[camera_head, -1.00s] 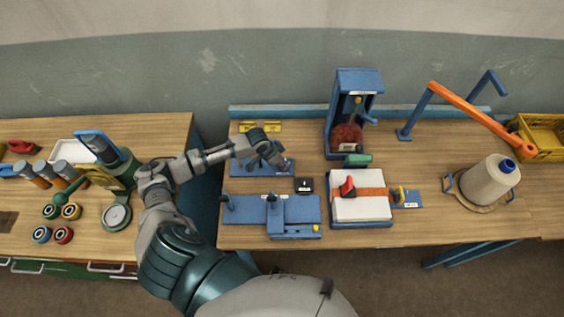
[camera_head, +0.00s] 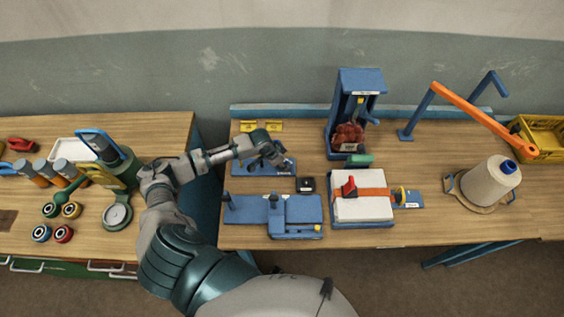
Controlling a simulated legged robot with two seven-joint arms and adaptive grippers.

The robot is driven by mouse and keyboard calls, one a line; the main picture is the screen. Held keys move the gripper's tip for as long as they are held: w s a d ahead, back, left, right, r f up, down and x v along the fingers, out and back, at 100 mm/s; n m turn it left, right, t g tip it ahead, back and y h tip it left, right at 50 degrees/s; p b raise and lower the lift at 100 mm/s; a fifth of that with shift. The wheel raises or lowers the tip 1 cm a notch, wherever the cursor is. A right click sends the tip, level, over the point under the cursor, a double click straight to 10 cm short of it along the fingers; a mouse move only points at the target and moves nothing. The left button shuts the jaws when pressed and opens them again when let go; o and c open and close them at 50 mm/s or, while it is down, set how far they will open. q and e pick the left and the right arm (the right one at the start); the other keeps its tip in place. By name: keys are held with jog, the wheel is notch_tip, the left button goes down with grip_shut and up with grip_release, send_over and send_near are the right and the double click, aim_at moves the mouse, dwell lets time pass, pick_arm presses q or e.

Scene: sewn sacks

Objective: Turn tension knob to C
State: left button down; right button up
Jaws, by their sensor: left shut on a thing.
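My left arm comes in from the left and reaches over the near table. My left gripper (camera_head: 282,161) is shut at the right part of a small blue plate (camera_head: 243,168) with a white label on its front edge. The tension knob is mostly covered by the fingers, so its pointer and the letter it points to cannot be read. My right gripper is out of view.
Right of the plate are a small black box (camera_head: 306,184), a blue stand (camera_head: 359,82) holding a reddish bundle, and a strapped white block (camera_head: 361,209). A blue clamp fixture (camera_head: 245,210) lies in front. A thread cone (camera_head: 490,183) stands farther right.

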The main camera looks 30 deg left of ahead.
pick_arm(q)
jog(key=shift+w+r, duration=0.2)
jog(key=shift+r, duration=0.05)
jog(key=shift+m+p, duration=0.45)
jog(key=shift+m, duration=0.25)
jog(key=shift+a+m+g+h, duration=0.15)
jog(key=shift+m+g+h, duration=0.25)
jog(key=shift+m, duration=0.3)
jog(key=shift+w+m+g+h, duration=0.15)
jog(key=shift+m+g+h, duration=0.15)
jog(key=shift+m, duration=0.8)
jog(key=shift+f+m+g, duration=0.1)
jog(key=shift+m+g, duration=0.3)
jog(key=shift+m, duration=0.9)
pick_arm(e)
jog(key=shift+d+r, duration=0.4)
pick_arm(q)
jog(key=shift+h, duration=0.3)
jog(key=c, duration=0.9)
grip_release()
jog(key=shift+o, duration=0.5)
